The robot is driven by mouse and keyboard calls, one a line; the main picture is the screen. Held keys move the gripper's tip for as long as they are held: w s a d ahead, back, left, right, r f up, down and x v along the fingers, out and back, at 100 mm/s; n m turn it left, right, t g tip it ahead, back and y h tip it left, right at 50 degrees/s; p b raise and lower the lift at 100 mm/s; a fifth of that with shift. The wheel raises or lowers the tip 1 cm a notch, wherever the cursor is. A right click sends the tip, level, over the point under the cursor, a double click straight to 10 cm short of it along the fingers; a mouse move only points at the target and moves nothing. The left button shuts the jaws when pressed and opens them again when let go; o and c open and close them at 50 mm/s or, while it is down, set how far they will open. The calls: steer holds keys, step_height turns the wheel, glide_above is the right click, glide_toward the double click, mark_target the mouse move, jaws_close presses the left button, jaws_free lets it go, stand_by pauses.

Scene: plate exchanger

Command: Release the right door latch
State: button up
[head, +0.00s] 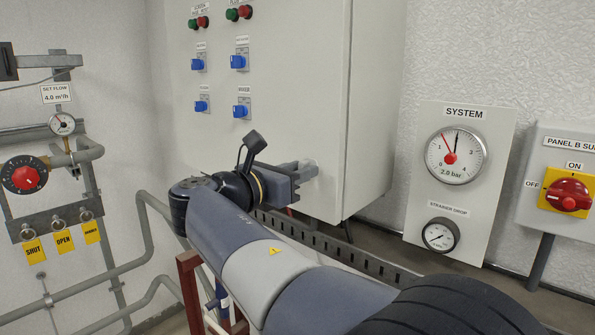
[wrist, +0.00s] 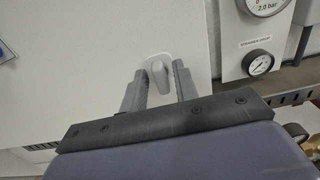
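The door latch (wrist: 158,72) is a pale grey rounded handle on the light grey cabinet door. In the wrist view it shows just between and ahead of my fingertips. My gripper (wrist: 160,80) is open, with one finger on each side of the latch and a small gap visible on both sides. In the head view my gripper (head: 301,173) is at the lower right part of the cabinet door (head: 300,80). There the latch is mostly hidden by my gripper. I cannot tell how deep the latch sits between the fingers.
Blue switches (head: 238,62) and red and green buttons are on the door to the upper left. A gauge panel (head: 463,195) is to the right, with an isolator box (head: 560,215) beyond. A slotted tray (head: 345,250) runs below the cabinet. Pipes stand at left.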

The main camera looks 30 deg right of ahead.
jaws_close()
steer(key=shift+m, duration=0.3)
steer(key=shift+s+f+m+b, duration=0.15)
steer(key=shift+m+b, duration=2.5)
steer(key=shift+m, duration=1.65)
steer(key=shift+s+f+m+b, duration=0.15)
steer(key=shift+m+b, duration=2.5)
steer(key=shift+m, duration=1.65)
steer(key=shift+w, duration=0.1)
